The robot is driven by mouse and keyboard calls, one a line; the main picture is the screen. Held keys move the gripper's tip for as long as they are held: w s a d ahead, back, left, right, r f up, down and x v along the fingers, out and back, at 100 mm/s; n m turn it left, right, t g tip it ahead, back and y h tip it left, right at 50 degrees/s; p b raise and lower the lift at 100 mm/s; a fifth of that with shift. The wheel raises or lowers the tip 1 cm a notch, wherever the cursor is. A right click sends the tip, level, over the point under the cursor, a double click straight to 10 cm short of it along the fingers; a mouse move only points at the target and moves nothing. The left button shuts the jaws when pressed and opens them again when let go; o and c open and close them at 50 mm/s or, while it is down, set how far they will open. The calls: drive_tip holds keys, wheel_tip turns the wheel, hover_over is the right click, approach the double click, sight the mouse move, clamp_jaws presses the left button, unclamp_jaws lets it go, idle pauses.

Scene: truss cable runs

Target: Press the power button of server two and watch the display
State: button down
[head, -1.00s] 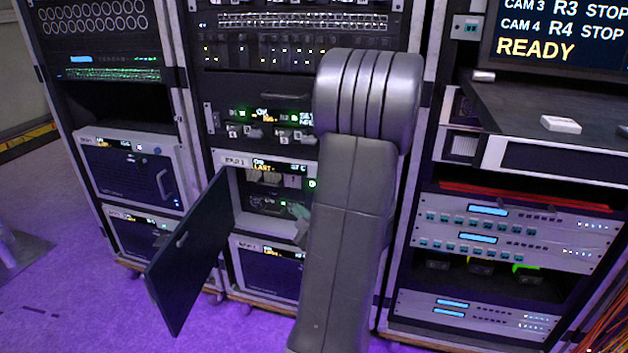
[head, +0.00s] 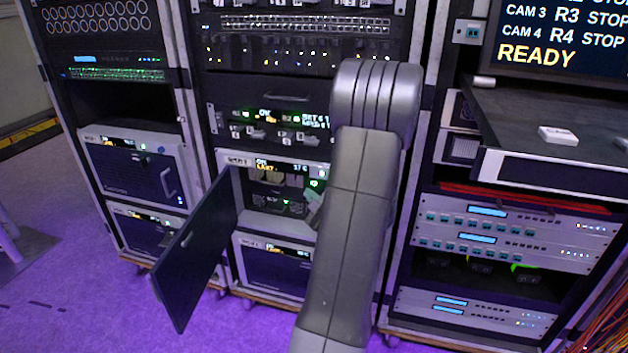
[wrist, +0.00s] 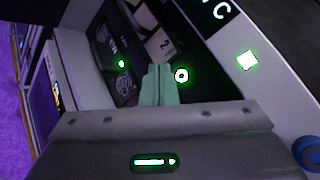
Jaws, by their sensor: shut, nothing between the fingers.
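An opened server unit stands in the middle rack in the head view, its hinged dark door (head: 195,250) swung out to the left. Its small lit display (head: 280,167) shows white and amber text, too small to read fully. In the wrist view a round button with a lit green-white ring (wrist: 181,75) sits just right of my gripper (wrist: 156,72). The gripper is shut and empty, its pale green fingers side by side. I cannot tell whether they touch anything. In the head view my arm hides most of the gripper and the unit's right side.
Another server (head: 275,270) sits directly below. The left rack holds similar units, one with a handle (head: 167,184). A shelf (head: 540,125) juts from the right rack under a monitor (head: 560,40) reading READY. A green square light (wrist: 247,60) shows in the wrist view.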

sight(314, 183)
drive_tip(key=shift+w+d, duration=0.15)
drive_tip(key=shift+w, duration=0.4)
drive_tip(key=shift+w+d, duration=0.15)
drive_tip(key=shift+w, duration=0.35)
drive_tip(key=shift+w, duration=0.1)
idle(1.3)
drive_tip(key=shift+w+d+r, duration=0.15)
drive_tip(key=shift+w, duration=0.05)
